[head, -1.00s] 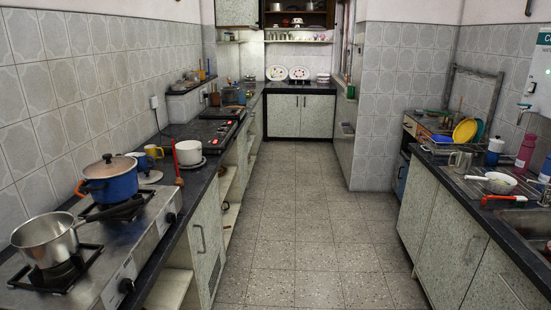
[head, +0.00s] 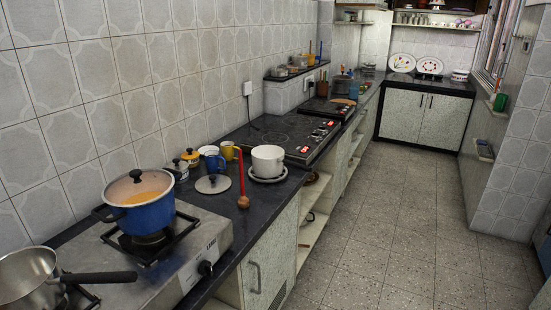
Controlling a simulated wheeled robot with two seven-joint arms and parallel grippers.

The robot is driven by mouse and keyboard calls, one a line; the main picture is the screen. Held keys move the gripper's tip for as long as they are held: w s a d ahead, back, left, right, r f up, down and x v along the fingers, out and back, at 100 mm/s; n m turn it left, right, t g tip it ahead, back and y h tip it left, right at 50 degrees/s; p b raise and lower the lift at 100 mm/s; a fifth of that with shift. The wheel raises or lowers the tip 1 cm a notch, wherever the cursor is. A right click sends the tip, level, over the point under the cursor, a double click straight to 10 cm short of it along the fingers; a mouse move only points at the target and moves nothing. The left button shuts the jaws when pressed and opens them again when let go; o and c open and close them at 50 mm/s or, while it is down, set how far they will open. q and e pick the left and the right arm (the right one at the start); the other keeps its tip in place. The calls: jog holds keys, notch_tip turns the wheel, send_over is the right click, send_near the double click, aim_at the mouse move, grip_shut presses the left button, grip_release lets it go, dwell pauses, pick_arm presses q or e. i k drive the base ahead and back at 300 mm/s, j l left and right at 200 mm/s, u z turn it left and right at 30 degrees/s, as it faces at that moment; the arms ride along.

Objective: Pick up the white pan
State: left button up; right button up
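The white shallow pan seen earlier on the right-hand counter is out of view. Neither of my grippers is in view.
A blue lidded pot (head: 148,213) and a steel saucepan (head: 30,283) stand on the gas stove (head: 200,262). Mugs (head: 212,160) and a loose lid (head: 213,184) lie near the white pot. The tiled floor (head: 380,250) is clear.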

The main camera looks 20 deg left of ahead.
aim_at(263, 168)
jog(key=i+l+u, duration=0.15)
jog(key=i+u, duration=0.15)
jog(key=i, duration=0.25)
jog(key=i+l+u, duration=0.3)
jog(key=i, duration=0.2)
